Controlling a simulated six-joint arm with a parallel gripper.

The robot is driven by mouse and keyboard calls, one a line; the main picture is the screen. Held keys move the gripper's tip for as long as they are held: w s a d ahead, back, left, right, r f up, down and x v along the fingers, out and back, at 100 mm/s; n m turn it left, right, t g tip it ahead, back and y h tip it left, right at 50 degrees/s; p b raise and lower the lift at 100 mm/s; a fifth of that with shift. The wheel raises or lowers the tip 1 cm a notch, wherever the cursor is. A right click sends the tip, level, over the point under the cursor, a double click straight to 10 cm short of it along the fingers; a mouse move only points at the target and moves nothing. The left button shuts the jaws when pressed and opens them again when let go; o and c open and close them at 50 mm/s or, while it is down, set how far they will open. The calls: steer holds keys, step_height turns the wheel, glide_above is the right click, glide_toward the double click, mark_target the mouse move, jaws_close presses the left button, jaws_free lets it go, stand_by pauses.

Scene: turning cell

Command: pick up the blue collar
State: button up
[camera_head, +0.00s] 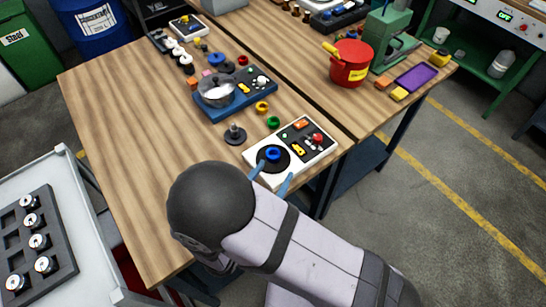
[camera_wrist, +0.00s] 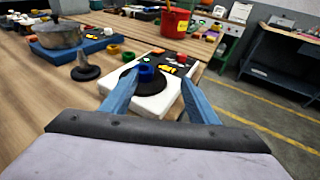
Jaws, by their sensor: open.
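The blue collar (camera_head: 273,154) sits on the round black disc (camera_head: 283,163) of a white control unit near the front edge of the wooden table. In the wrist view the blue collar (camera_wrist: 146,70) shows ahead, between my two blue fingers. My gripper (camera_head: 271,178) is open and empty, with its fingertips just short of the collar on the near side. In the wrist view my gripper (camera_wrist: 153,80) has its fingers spread on either side of the collar. I cannot tell whether either finger touches the disc.
The white unit (camera_head: 317,155) carries a dark panel with a red button (camera_head: 317,138). A green collar (camera_head: 273,122), a yellow collar (camera_head: 262,107) and a dark spindle on a base (camera_head: 235,134) stand nearby. A pot (camera_head: 216,95) stands on a blue unit behind. Bare table lies to the left.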

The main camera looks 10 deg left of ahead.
mark_target(271, 159)
steer(key=a, duration=0.1)
steer(key=a+n+y, duration=0.1)
steer(key=shift+s+a+f+n+t+y, duration=0.3)
steer(key=shift+a+f+t, duration=0.05)
steer(key=shift+a+t, duration=0.05)
steer(key=shift+d+p+x, duration=0.2)
steer(key=shift+p+x, duration=1.45)
steer(key=shift+x, duration=1.25)
steer(key=shift+w+f, duration=0.1)
steer(key=shift+w, duration=0.65)
steer(key=c, duration=1.2)
